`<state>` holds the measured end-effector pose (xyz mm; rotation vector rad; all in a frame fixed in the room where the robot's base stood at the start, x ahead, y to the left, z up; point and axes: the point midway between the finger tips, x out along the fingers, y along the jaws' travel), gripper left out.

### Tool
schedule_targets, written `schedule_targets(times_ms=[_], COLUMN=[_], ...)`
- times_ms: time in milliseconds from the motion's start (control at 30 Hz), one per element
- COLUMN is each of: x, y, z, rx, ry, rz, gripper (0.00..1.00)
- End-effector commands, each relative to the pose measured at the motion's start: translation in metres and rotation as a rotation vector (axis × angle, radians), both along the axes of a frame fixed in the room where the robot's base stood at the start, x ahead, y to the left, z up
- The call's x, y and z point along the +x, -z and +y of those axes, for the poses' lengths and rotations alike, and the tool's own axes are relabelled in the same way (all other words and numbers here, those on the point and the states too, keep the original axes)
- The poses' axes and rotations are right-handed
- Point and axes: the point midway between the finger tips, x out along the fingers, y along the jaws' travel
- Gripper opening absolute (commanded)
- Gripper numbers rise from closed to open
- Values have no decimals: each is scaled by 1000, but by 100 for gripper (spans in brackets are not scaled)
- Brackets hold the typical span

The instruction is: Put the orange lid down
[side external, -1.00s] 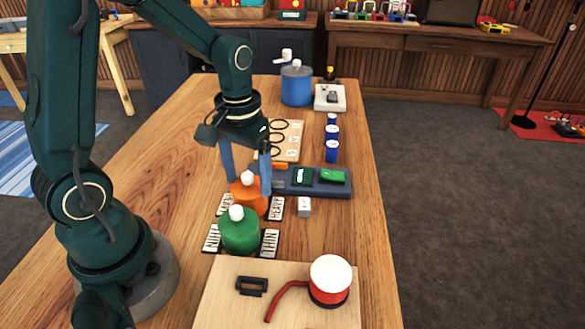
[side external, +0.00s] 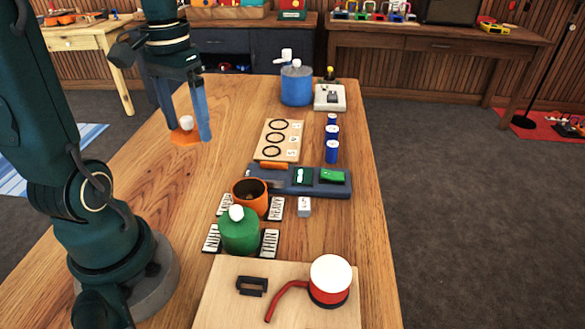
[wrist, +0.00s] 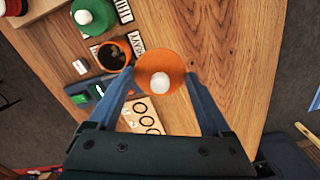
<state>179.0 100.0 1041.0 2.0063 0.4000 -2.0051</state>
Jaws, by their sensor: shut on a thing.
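The orange lid (side external: 184,138), a disc with a white knob, is between the blue fingers of my gripper (side external: 188,130), over the left part of the wooden table. My gripper is shut on the lid, which also shows in the wrist view (wrist: 161,61). The lid looks level and close to the tabletop; I cannot tell whether it touches. The orange pot (side external: 262,200) stands uncovered near the table's middle, dark inside, to the right of and nearer than the lid; it also shows in the wrist view (wrist: 104,61).
A green lidded pot (side external: 239,235) stands in front of the orange pot, with label cards around them. A ring board (side external: 291,136) and a blue-grey tray (side external: 312,188) lie to the right of the lid. Bare wood surrounds the lid.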

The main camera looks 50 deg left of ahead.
Motion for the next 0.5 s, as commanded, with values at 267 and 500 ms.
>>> schedule_targets(times_ms=[267, 500], x=[-8, 14], y=[-9, -8], z=[14, 15], rx=[0, -2], ry=[-44, -222], rz=[1, 2], gripper=[31, 31])
